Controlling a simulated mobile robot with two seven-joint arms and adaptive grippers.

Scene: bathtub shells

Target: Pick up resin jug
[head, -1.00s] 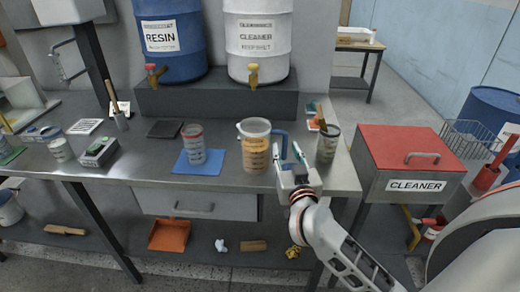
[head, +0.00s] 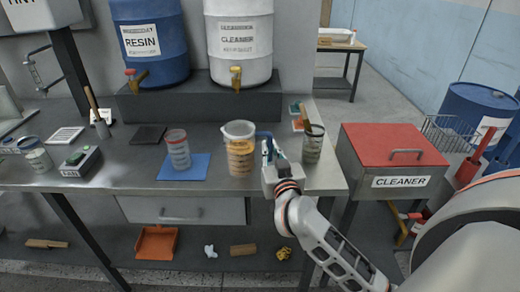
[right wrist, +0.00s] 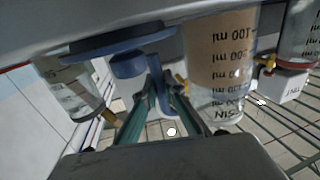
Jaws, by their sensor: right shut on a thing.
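The resin jug (head: 240,160) is a clear pitcher with amber contents and a blue handle on its right side. It stands upright on the grey bench, right of the blue mat. My right gripper (head: 268,152) is at the handle, with its fingers shut on it. In the right wrist view the teal fingertips (right wrist: 158,92) sit on either side of the blue handle (right wrist: 157,98), and the jug's marked wall (right wrist: 220,70) shows upside down beside them. My left gripper is not in view.
A measuring cup (head: 178,152) stands on the blue mat (head: 195,170) left of the jug. Another cup (head: 313,148) stands close right of my gripper. Blue (head: 150,45) and white (head: 240,50) drums with taps stand on a raised shelf behind. A red-lidded cleaner bin (head: 392,150) is at right.

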